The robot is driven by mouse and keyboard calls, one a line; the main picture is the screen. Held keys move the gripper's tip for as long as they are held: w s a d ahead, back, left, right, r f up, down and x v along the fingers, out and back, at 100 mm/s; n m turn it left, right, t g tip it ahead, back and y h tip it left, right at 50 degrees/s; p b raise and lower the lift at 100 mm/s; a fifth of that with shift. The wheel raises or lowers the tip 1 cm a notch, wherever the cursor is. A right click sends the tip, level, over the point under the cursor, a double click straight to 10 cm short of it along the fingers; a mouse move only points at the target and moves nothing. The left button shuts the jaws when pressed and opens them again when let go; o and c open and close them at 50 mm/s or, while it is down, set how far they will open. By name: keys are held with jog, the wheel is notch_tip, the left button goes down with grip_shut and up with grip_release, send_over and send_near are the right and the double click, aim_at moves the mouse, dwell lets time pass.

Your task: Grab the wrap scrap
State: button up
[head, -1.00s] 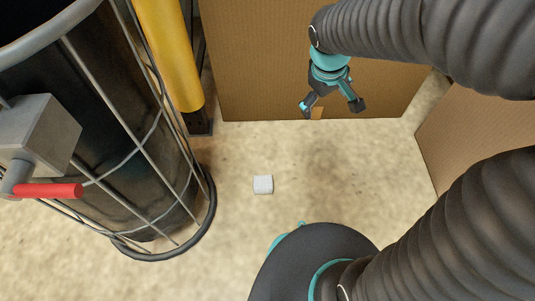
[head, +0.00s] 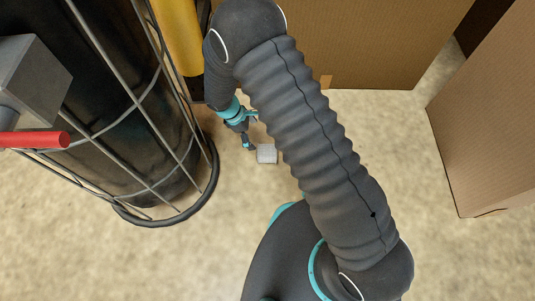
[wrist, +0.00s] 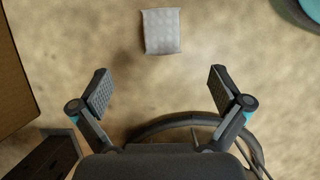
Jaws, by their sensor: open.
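The wrap scrap is a small pale grey, quilted-looking square (head: 267,154) lying on the floor, to the right of the wire bin in the head view. In the wrist view the wrap scrap (wrist: 161,31) lies at the top centre, beyond the fingertips and roughly midway between them. My gripper (wrist: 160,88) is open, with nothing between its fingers. In the head view my gripper (head: 249,134) is just above and left of the scrap, partly hidden by my arm.
Cardboard boxes stand at the back (head: 380,50) and right (head: 490,130). The floor (head: 400,150) before them is clear.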

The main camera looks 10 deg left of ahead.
aim_at(265, 150)
jog(key=x, duration=0.3)
jog(key=b+x, duration=0.1)
jog(key=x, duration=0.4)
jog(key=shift+s+a+f, duration=0.15)
jog(key=shift+s+f, duration=0.05)
jog(key=shift+f, duration=0.25)
jog(key=shift+b+x, duration=0.65)
jog(key=shift+x, duration=2.35)
jog(key=shift+r, duration=0.1)
jog(key=c, duration=1)
